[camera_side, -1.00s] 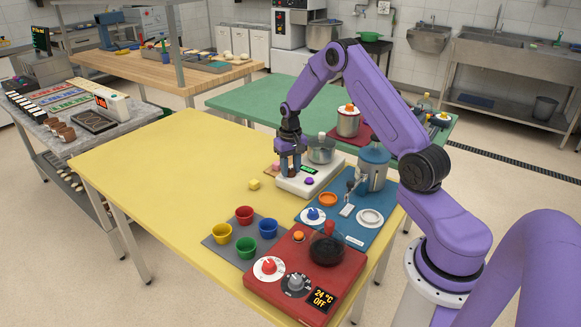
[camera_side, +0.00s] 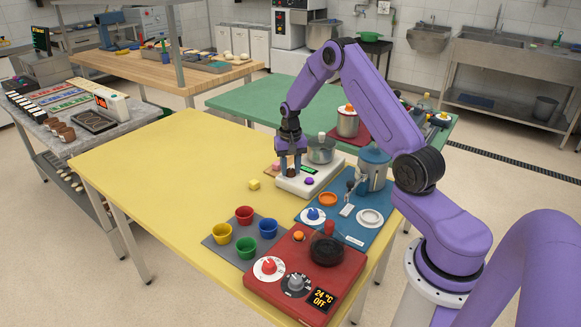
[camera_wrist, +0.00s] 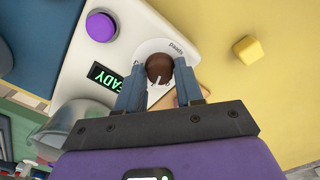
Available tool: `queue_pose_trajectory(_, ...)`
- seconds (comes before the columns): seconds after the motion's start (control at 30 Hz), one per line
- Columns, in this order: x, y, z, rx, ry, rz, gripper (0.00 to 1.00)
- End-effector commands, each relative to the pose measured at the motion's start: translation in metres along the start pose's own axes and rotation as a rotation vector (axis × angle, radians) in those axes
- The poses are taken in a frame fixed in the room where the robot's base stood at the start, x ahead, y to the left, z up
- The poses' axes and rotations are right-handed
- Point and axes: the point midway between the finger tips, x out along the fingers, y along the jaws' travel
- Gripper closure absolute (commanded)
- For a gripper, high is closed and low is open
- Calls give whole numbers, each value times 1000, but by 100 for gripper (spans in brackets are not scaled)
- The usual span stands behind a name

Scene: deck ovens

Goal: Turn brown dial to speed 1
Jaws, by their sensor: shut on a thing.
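The brown dial (camera_wrist: 159,68) is a round knob with a pale pointer line, set on a white printed disc on the white machine (camera_wrist: 110,60). In the wrist view my gripper (camera_wrist: 160,75) has one finger on each side of the dial and is shut on it. The pointer line aims down and slightly left in that view. The printed word "speed" shows beside the dial; other markings are partly hidden by the fingers. In the side view my gripper (camera_side: 291,165) is down at the left end of the white machine (camera_side: 296,187), and the dial is mostly hidden.
A purple button (camera_wrist: 101,27) and a display reading "READY" (camera_wrist: 105,76) are on the machine. A yellow cube (camera_wrist: 248,50) lies on the yellow table. A clear bowl (camera_side: 320,153) is on the machine. A blue mat (camera_side: 335,233) is to its right.

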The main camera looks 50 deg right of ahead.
Motion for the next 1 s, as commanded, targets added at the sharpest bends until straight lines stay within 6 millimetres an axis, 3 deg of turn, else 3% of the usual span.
queue_pose_trajectory(0.03, 0, 0, 0, -1, -2, 1, 57)
queue_pose_trajectory(0.1, 0, 0, 0, -1, -1, 0, 39)
queue_pose_trajectory(0.4, -1, 0, 0, -1, 0, 0, 39)
queue_pose_trajectory(0.53, -10, 0, -1, -1, 3, -1, 39)
queue_pose_trajectory(0.67, -30, 0, -1, -1, 5, -2, 39)
queue_pose_trajectory(1.0, -102, -1, -1, -1, 5, -2, 39)
